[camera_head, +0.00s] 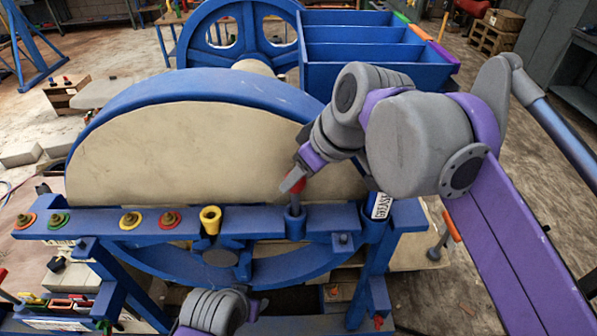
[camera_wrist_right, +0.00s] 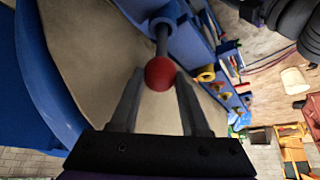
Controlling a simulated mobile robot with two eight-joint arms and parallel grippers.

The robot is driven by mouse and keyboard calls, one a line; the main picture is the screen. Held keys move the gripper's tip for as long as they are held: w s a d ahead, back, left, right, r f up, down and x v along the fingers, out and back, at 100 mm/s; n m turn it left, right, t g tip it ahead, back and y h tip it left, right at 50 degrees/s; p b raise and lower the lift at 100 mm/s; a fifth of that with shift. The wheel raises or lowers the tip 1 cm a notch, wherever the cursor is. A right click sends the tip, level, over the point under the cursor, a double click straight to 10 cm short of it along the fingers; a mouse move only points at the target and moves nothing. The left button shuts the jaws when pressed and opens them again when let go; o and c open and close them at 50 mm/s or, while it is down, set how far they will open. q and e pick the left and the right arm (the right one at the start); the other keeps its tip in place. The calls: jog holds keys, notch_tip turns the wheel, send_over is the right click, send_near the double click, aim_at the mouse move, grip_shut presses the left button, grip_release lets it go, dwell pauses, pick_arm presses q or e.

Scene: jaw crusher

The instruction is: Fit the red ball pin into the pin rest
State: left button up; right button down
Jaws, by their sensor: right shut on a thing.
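The red ball pin has a red ball (camera_wrist_right: 160,73) on a grey shaft (camera_wrist_right: 162,42). In the head view the red end (camera_head: 297,184) shows at my right gripper (camera_head: 292,182), which is shut on it. In the right wrist view the gripper's fingers (camera_wrist_right: 160,95) flank the ball. The shaft runs down into the mouth of a blue tube (camera_head: 295,226) on the blue rail; how deep it sits is hidden. A yellow cup (camera_head: 210,219) stands left of that tube. I cannot tell which holder is the pin rest. Part of my left arm shows at the bottom; its jaws are not clear.
A large blue-rimmed wheel (camera_head: 210,84) stands right behind the rail (camera_head: 100,223). Several coloured rings with studs sit on the rail's left part. A white grease label (camera_head: 381,206) is right of the tube. A blue divided bin (camera_head: 375,75) stands behind.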

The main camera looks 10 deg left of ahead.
pick_arm(q)
jog(key=shift+s+f+b, duration=0.3)
jog(key=shift+f+b, duration=0.4)
jog(key=shift+f, duration=0.25)
jog(key=shift+s+f+b, duration=0.3)
jog(key=shift+f+b, duration=0.35)
jog(key=shift+f, duration=0.25)
pick_arm(e)
jog(key=shift+f, duration=2.95)
jog(key=shift+c, duration=1.5)
grip_release()
jog(key=shift+r, duration=0.1)
pick_arm(q)
jog(key=shift+w+r+p, duration=0.15)
jog(key=shift+r+p, duration=0.25)
jog(key=shift+r, duration=0.15)
pick_arm(e)
send_near(298, 198)
jog(key=shift+s+d+r, duration=0.15)
jog(key=shift+d+r, duration=0.1)
jog(key=shift+r, duration=0.1)
